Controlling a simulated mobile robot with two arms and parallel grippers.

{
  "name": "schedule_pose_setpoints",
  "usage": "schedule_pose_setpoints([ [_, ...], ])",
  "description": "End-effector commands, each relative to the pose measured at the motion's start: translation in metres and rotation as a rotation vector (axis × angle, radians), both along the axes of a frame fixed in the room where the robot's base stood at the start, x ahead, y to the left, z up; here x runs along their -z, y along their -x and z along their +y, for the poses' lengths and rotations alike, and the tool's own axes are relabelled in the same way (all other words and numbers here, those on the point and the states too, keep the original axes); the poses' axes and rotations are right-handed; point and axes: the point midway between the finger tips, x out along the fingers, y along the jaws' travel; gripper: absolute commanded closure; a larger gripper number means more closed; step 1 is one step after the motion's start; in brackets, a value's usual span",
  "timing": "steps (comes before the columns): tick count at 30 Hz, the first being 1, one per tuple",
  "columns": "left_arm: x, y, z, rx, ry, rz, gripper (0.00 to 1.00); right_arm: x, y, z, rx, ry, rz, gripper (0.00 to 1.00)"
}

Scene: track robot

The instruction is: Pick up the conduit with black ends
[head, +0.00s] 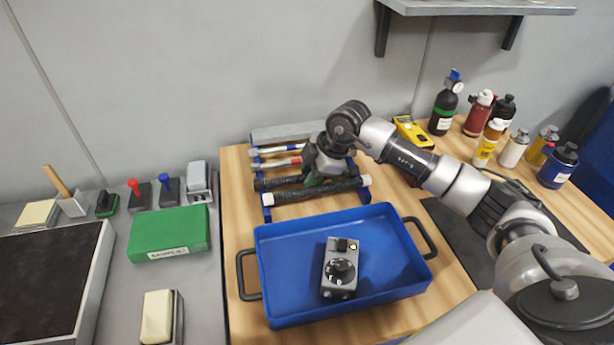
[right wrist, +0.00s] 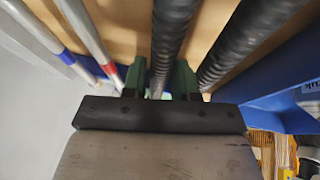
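The conduit with black ends (head: 272,184) is a dark ribbed tube lying across the blue rack (head: 267,213), its middle hidden behind my right gripper. My right gripper (head: 316,180) is over the rack, pointing down. My left gripper is not in view.
A similar dark conduit with white ends (head: 320,190) lies close in front. Silver conduits with blue (head: 275,151) and red (head: 275,163) bands lie behind. A blue tray (head: 283,290) holding a grey device (head: 340,268) stands in front. Bottles (head: 443,108) stand at right.

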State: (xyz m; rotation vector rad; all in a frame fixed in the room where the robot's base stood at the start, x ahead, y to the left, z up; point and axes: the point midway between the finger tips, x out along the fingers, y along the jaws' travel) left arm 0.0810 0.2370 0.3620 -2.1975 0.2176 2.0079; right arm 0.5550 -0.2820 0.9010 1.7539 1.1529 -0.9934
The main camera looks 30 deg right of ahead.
Motion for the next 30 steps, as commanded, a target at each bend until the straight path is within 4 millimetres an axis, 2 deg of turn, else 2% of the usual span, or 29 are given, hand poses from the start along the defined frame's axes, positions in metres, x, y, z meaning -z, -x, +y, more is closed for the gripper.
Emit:
schedule_pose_setpoints([
  [2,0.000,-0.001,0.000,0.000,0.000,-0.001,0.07,0.000,0.000,0.000,0.000,0.000,0.000,0.72],
  [8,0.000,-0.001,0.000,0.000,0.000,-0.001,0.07,-0.001,0.000,0.000,0.000,0.000,0.000,1.00],
  [16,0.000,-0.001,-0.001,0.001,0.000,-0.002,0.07,-0.002,0.000,0.000,0.000,0.000,-0.001,1.00],
  [20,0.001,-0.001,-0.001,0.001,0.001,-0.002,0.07,-0.009,-0.001,-0.001,0.001,-0.001,-0.002,1.00],
  [23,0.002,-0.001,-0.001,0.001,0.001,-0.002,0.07,-0.020,-0.001,-0.001,0.001,-0.001,-0.004,1.00],
  [27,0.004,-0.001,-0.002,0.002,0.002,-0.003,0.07,-0.046,-0.001,-0.001,0.000,0.000,-0.008,1.00],
  [30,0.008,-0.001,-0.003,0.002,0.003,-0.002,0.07,-0.056,0.014,-0.024,0.004,0.004,-0.002,1.00],
])
